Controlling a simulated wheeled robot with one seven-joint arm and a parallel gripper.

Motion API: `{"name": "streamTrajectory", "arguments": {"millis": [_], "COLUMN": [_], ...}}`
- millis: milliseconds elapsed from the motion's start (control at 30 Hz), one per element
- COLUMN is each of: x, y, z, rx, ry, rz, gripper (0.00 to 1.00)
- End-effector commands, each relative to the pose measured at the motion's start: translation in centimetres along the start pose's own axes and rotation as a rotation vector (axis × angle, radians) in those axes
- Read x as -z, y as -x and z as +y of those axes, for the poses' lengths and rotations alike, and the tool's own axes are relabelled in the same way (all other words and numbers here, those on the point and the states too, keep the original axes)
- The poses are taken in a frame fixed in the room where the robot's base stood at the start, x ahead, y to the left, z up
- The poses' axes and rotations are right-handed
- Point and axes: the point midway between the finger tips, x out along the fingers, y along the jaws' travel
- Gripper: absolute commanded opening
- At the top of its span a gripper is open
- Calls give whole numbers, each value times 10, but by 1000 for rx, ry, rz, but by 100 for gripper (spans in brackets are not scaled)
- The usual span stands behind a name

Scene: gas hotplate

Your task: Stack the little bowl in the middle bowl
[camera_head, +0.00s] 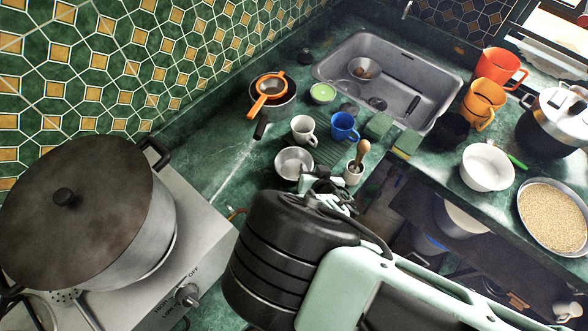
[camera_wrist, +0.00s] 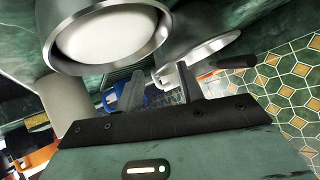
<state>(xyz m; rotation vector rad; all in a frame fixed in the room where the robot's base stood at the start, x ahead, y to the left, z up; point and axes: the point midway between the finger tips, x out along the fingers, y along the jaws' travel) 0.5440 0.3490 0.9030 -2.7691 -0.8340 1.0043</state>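A small metal bowl (camera_head: 293,164) sits on the green counter just beyond my gripper (camera_head: 330,187). In the wrist view a metal-rimmed bowl with a pale inside (camera_wrist: 110,37) fills the upper left, close to the fingertips. My gripper (camera_wrist: 158,72) shows two fingers spread apart with no object clearly held between them. I cannot tell whether a finger touches the rim. A white bowl (camera_head: 487,167) stands on the right counter. A small bowl with green contents (camera_head: 322,93) stands near the sink. Which bowls are the little and middle ones is unclear.
A white mug (camera_head: 303,130), a blue mug (camera_head: 344,127) and a white mortar with pestle (camera_head: 353,173) crowd the area. A pan with an orange strainer (camera_head: 272,95) is behind. A large lidded pot (camera_head: 85,215) stands left on the stove. The sink (camera_head: 388,78) lies beyond.

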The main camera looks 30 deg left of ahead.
Motion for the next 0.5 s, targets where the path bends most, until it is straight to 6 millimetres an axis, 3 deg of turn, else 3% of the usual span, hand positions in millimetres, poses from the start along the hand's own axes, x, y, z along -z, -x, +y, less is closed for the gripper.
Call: {"name": "streamTrajectory", "arguments": {"millis": [233, 500], "x": [-3, 0], "y": [-38, -45], "z": [-2, -3], "rx": [2, 0], "ry": [1, 0], "rz": [0, -1], "gripper": [38, 38]}}
